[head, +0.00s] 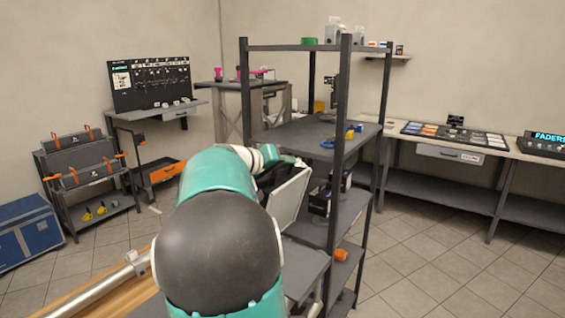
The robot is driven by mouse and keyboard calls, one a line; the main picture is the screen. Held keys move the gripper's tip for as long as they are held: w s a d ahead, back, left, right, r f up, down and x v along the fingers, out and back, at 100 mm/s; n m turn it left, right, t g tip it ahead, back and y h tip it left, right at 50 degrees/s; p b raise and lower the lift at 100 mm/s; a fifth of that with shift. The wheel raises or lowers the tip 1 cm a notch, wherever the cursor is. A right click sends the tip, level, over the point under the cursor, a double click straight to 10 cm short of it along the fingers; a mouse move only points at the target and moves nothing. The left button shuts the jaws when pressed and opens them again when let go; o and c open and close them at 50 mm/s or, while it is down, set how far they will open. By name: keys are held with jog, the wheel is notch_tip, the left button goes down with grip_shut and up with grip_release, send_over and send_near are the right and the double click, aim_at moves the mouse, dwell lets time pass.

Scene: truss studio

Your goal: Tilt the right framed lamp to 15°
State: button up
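A pale panel in a frame (291,197), which looks like a framed lamp, stands tilted just right of my arm, beside the dark shelving rack. Whether it is the right one of a pair I cannot tell, and its angle cannot be read. My teal arm covers the middle foreground and hides the panel's left side. The far end of my arm reaches to the panel's upper edge. My gripper's fingers cannot be made out there, so I cannot tell whether it is open or touches the panel.
The dark shelving rack (343,140) stands close on the right, with small items on its shelves. A wooden bench (80,303) with a metal tube (105,285) is at lower left. A blue chest (28,236) stands farther left. Tiled floor is free at right.

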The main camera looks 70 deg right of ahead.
jog(key=o, duration=0.4)
jog(key=v, duration=1.3)
jog(key=shift+w+a+r, duration=0.1)
jog(key=shift+a+r, duration=0.1)
jog(key=shift+a, duration=0.15)
jog(key=a+f+n+t+y, duration=0.3)
jog(key=a+f, duration=0.3)
jog(key=a, duration=0.9)
jog(key=s+a+f+n+t+y, duration=0.1)
jog(key=a+f+n+t+y, duration=0.3)
jog(key=a, duration=1.1)
jog(key=s+a+f+n+t+y, duration=0.1)
jog(key=a+f+n+t+y, duration=0.3)
jog(key=a, duration=1.1)
jog(key=shift+s+a+f+n+y, duration=0.15)
jog(key=shift+f+n+y, duration=0.55)
jog(key=shift+f, duration=0.35)
jog(key=shift+s+f+n+y, duration=0.1)
jog(key=shift+f+n+y, duration=0.6)
jog(key=shift+f, duration=0.4)
